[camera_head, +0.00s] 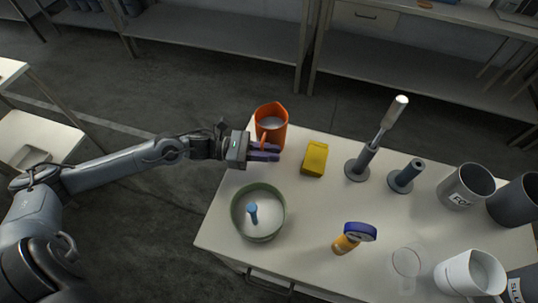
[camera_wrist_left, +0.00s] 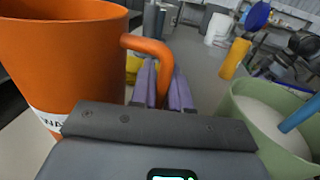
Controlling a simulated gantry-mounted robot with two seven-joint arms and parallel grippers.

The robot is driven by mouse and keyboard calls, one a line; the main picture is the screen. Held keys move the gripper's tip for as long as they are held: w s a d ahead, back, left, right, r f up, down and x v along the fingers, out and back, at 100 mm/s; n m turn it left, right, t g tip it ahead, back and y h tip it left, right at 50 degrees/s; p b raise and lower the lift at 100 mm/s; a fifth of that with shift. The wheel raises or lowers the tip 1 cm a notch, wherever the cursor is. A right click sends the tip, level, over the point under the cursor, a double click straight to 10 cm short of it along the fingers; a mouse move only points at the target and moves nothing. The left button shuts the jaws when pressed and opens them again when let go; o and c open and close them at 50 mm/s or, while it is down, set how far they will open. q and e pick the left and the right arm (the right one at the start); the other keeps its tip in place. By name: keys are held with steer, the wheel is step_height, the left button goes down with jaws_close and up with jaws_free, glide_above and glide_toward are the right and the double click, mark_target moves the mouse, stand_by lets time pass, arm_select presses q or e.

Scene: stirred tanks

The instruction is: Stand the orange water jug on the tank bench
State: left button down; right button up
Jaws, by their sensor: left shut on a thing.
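The orange water jug (camera_head: 280,135) is upright at the far left corner of the tank bench (camera_head: 318,205). In the left wrist view the jug (camera_wrist_left: 65,50) fills the upper left, with a white label partly hidden. My left gripper (camera_head: 264,151) has its purple fingers closed on the jug's handle (camera_wrist_left: 163,58), beside the jug's body. I cannot tell whether the jug's base touches the bench top. My right gripper is not in view.
A green bowl (camera_head: 236,214) with pale contents and a blue-handled tool stands near the gripper. A yellow block (camera_head: 314,159) lies right of the jug. An orange-and-blue device (camera_head: 345,243), grey stands (camera_head: 357,167), and several containers (camera_head: 458,190) occupy the right side.

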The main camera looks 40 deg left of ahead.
arm_select(q)
steer(key=shift+f, duration=0.7)
steer(key=shift+f, duration=0.15)
steer(key=c, duration=1.5)
jaws_free()
steer(key=shift+f, duration=0.1)
steer(key=o, duration=0.4)
